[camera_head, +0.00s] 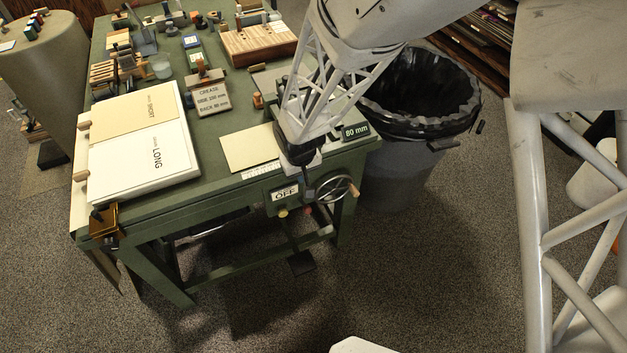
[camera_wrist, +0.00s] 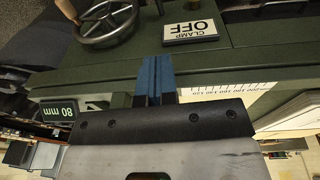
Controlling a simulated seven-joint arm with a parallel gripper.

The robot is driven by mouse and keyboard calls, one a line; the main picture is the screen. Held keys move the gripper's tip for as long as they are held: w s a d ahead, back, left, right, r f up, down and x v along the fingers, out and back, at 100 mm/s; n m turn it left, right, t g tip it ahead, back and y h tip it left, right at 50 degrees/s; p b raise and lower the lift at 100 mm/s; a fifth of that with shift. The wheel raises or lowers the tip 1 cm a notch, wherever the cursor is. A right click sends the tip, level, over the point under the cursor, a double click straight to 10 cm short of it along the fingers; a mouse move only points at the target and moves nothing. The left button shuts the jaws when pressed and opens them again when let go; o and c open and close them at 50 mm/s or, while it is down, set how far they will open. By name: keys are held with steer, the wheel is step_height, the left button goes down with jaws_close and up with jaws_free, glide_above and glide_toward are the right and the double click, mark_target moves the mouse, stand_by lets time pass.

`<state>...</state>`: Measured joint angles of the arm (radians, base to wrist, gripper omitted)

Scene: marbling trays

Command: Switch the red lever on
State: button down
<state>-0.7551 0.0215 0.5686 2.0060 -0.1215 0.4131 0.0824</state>
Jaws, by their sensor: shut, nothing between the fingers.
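The sign reading CLAMP OFF (camera_head: 285,193) is on the front of the green table, and it shows upside down in the wrist view (camera_wrist: 190,30). A small reddish knob (camera_head: 308,211), which may be the red lever's end, shows just below and right of the sign in the head view. I cannot make out the lever's shape, and no red shows in the wrist view. My gripper (camera_wrist: 158,62) has its blue fingers together and empty, pointing at the table's front near the sign. In the head view my gripper's body hides part of that edge.
A spoked handwheel (camera_head: 333,188) stands right of the sign, close to my gripper. A pale yellow knob (camera_head: 283,213) is under the sign. An 80 mm display (camera_head: 355,131) sits on the table corner. A lined bin (camera_head: 415,130) stands at the right. Open floor lies in front.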

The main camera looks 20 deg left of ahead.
steer(key=shift+a+f, duration=0.1)
steer(key=shift+f, duration=0.1)
stand_by(0.3)
glide_above(306, 206)
steer(key=a, duration=0.1)
step_height(306, 206, down, 9)
steer(key=f, duration=0.3)
steer(key=shift+d, duration=0.35)
steer(key=shift+s+d+f, duration=0.15)
steer(key=shift+d+f, duration=0.05)
steer(key=shift+f, duration=0.45)
